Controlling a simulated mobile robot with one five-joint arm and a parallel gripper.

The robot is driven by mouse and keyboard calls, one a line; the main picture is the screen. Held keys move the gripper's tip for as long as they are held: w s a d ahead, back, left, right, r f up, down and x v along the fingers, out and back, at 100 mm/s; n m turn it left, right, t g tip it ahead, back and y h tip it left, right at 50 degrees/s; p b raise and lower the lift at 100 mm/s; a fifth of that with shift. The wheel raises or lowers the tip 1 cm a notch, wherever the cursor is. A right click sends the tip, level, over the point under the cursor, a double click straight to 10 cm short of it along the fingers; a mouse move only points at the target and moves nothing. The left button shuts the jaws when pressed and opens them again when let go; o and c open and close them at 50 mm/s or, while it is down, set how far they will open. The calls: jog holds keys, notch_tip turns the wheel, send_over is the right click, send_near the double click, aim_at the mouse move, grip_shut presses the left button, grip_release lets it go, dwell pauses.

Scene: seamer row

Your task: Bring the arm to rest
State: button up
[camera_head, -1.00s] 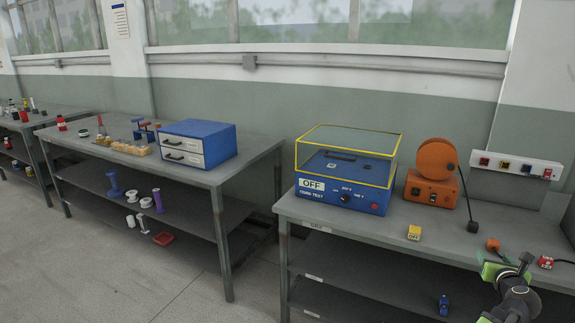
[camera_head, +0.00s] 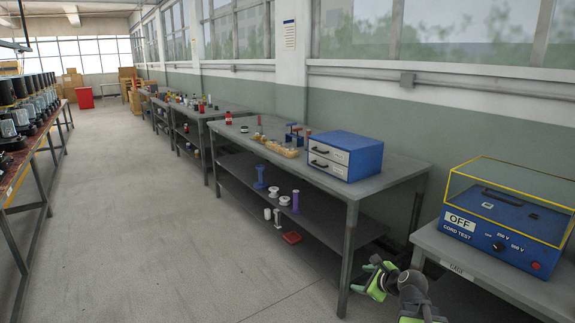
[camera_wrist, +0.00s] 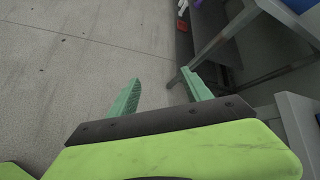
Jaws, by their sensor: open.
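My gripper (camera_head: 370,278) is at the lower right of the head view, low in front of the gap between two grey workbenches. In the wrist view my gripper (camera_wrist: 160,92) shows two green fingers spread apart with nothing between them. Bare concrete floor lies beyond the fingers. The arm behind the gripper runs out of the bottom of the head view, and its other links are hidden.
A grey workbench (camera_head: 390,178) with a blue drawer box (camera_head: 366,155) stands ahead. At right another bench (camera_head: 505,284) carries a blue cord tester (camera_head: 470,227) marked OFF. A long table (camera_head: 12,185) stands left. The aisle floor (camera_head: 125,200) is clear.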

jog(key=s+a+f+n+g, duration=0.3)
jog(key=a+n, duration=0.4)
jog(key=a, duration=0.2)
jog(key=s+a+f+n+g, duration=0.35)
jog(key=a+n, duration=0.25)
jog(key=a, duration=0.4)
jog(key=s+d+f+n+g+h, duration=0.35)
jog(key=s+d+n, duration=0.25)
jog(key=s+n, duration=0.45)
notch_tip(320, 180, up, 17)
jog(key=w+n+p, duration=0.1)
jog(key=p, duration=1.6)
jog(key=shift+r, duration=0.15)
jog(key=shift+a+n+y, duration=0.1)
jog(key=shift+n+y, duration=0.15)
